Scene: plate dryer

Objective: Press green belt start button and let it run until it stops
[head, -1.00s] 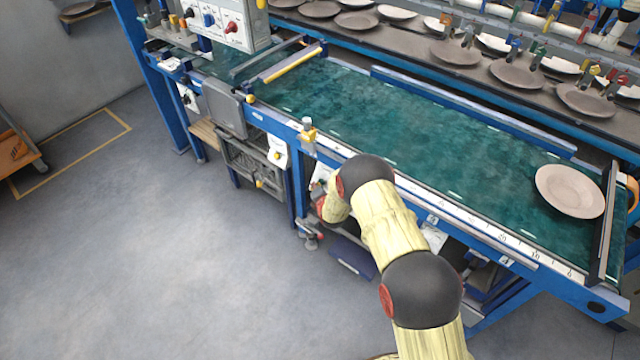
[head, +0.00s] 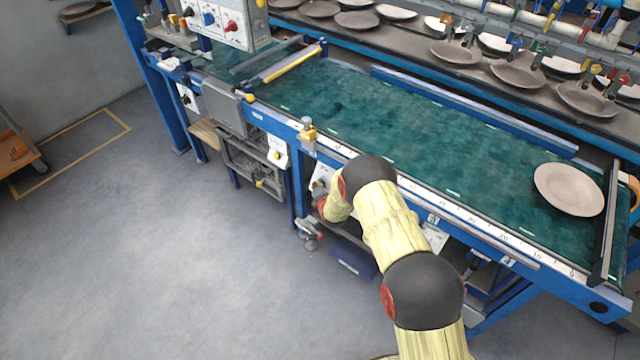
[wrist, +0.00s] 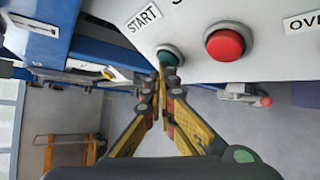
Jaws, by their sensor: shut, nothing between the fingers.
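The green start button (wrist: 170,55) sits on a pale panel under a START label (wrist: 143,17) in the wrist view. My gripper (wrist: 162,72) is shut and empty, its fingertips at the lower edge of the green button; I cannot tell whether the button is pushed in. A red button (wrist: 225,43) is just right of it. In the head view the green belt (head: 400,130) carries one beige plate (head: 568,190) near its right end. My arm hides the button panel and most of my gripper there.
A dark end bar (head: 606,225) crosses the belt's right end. A yellow bar (head: 292,64) spans its left part. A rear conveyor (head: 405,35) holds several plates. An orange cart (wrist: 68,150) stands on the floor. The grey floor (head: 170,250) at front left is clear.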

